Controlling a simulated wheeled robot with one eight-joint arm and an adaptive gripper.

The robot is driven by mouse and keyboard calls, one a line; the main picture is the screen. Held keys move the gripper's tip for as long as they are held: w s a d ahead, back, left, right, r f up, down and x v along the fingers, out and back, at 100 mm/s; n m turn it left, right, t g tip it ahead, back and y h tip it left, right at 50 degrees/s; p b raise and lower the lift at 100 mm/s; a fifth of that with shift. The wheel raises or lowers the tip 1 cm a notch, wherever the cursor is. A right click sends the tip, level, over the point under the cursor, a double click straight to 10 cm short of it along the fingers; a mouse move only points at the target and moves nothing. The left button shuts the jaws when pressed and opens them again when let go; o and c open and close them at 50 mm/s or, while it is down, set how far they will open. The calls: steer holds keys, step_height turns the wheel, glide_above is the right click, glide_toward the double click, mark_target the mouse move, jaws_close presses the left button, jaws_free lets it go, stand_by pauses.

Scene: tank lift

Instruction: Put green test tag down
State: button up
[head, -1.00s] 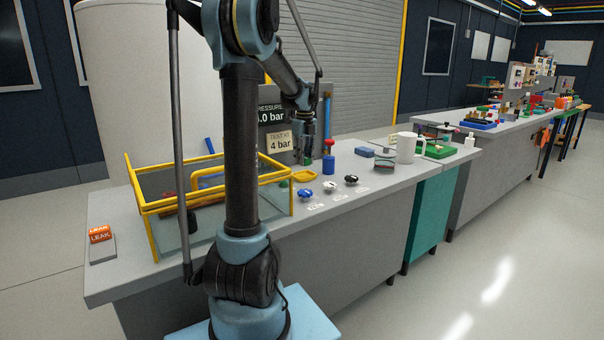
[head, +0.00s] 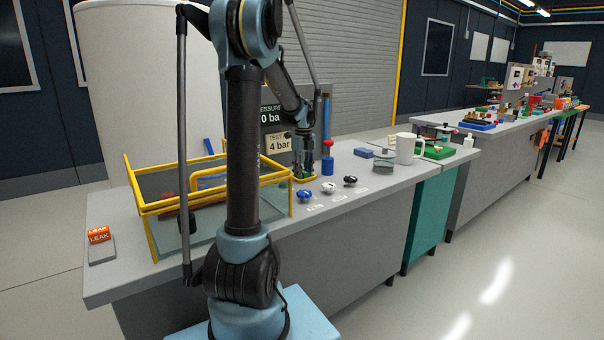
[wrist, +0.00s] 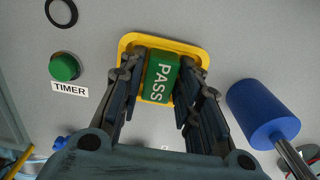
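The green test tag (wrist: 161,80), marked PASS, is in the yellow tray (wrist: 130,41) in the wrist view. The fingers of my gripper (wrist: 163,72) reach down on both sides of the tag, very close to its edges. I cannot tell whether they press on it or stand just apart. In the head view my gripper (head: 305,168) is low over the bench at the yellow tray (head: 307,178); the tag is hidden there.
A blue cylinder (wrist: 262,113) stands close right of the tray. A green TIMER button (wrist: 65,67) is to its left. The yellow-framed tank (head: 151,230) stands left on the bench. Orange LEAK tags (head: 99,235) lie at the bench's left end. Several valve knobs (head: 305,195) line the front.

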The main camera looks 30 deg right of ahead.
step_height(320, 180, up, 12)
stand_by(0.9)
stand_by(0.4)
